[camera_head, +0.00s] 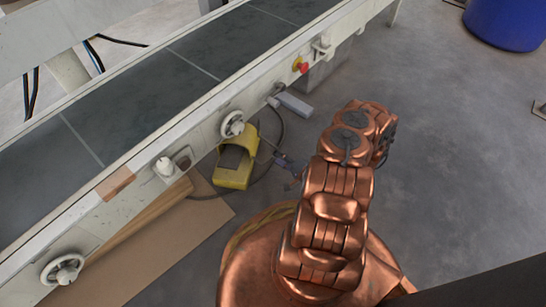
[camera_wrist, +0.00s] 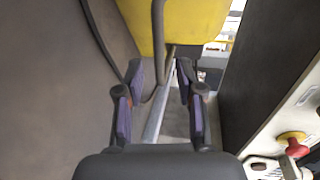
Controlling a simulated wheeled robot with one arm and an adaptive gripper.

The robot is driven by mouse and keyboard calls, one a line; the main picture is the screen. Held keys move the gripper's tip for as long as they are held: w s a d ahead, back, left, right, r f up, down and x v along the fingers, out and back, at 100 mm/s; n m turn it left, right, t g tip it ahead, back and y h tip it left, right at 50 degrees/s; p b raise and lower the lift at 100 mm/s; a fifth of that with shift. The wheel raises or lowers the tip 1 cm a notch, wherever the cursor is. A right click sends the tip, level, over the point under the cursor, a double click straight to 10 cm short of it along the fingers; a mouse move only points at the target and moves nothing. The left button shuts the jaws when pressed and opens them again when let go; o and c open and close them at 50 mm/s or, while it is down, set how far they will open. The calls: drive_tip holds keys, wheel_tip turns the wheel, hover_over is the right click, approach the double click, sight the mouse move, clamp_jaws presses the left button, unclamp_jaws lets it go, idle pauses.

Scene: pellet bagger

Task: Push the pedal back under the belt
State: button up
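The yellow foot pedal (camera_head: 237,171) with a dark tread stands on the floor beside the belt frame, its far end close to the frame's lower edge. In the wrist view the yellow pedal (camera_wrist: 205,22) fills the top middle, ahead of the fingertips. The conveyor belt (camera_head: 120,92) runs diagonally above and to the left of it. My gripper (camera_head: 284,163) is low, just right of the pedal. In the wrist view my gripper (camera_wrist: 159,75) has its fingers apart, with a grey tube or cable between or beyond them. I cannot tell whether it touches anything.
A dark cable (camera_head: 277,140) loops on the floor around the pedal. Handwheels (camera_head: 232,124) and a red knob (camera_head: 300,64) stick out from the belt frame. A brown sheet (camera_head: 185,232) lies at lower left. A blue bin (camera_head: 506,20) stands far right; the floor right of my arm is clear.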

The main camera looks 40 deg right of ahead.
drive_tip(key=shift+b+x, duration=0.85)
drive_tip(key=shift+x, duration=1.2)
clamp_jaws()
